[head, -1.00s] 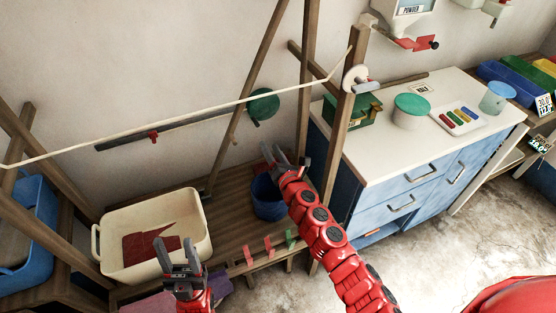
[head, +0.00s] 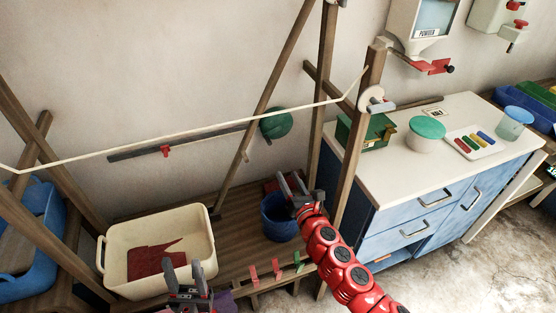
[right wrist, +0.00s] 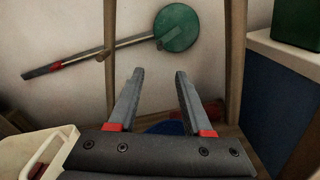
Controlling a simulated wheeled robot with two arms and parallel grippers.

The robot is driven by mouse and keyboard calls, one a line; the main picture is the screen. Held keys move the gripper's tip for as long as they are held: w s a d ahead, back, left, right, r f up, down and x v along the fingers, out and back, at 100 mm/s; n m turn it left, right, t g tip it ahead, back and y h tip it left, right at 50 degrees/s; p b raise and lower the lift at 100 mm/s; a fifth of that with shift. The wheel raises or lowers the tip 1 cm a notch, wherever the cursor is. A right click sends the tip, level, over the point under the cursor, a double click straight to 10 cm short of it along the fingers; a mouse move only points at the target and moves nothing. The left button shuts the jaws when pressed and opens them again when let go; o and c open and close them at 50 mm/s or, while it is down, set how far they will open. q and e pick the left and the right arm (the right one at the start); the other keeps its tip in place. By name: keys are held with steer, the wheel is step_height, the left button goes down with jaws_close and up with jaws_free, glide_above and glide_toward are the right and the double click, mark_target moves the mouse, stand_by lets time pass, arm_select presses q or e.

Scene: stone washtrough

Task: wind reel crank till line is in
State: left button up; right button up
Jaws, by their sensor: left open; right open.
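The reel (head: 371,97) is a pale disc on the wooden post of the drying frame in the head view. Its crank (head: 384,106), with a grey grip, sticks out low on the right. A cream line (head: 200,139) runs from the reel across the frame to the left edge, sagging slightly. My right gripper (head: 294,182) is open and empty, left of and below the reel, in front of the blue bucket. The right wrist view (right wrist: 157,75) shows its spread fingers with nothing between them. My left gripper (head: 184,265) is open in front of the cream tub.
The cream tub (head: 112,265) holds dark red cloth. The blue bucket (head: 281,222) stands on the slatted shelf. Several coloured pegs sit on the shelf's front edge. A blue cabinet (head: 410,222) with a white top stands right of the post, carrying a green box (head: 377,132) and lidded tub (head: 425,140).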

mark_target(270, 144)
steer(key=shift+n, duration=0.8)
steer(key=x, duration=1.6)
steer(key=shift+w+f, duration=0.2)
steer(key=shift+w+a+r, duration=0.1)
steer(key=shift+w+a, duration=0.1)
steer(key=shift+w, duration=0.3)
jaws_close()
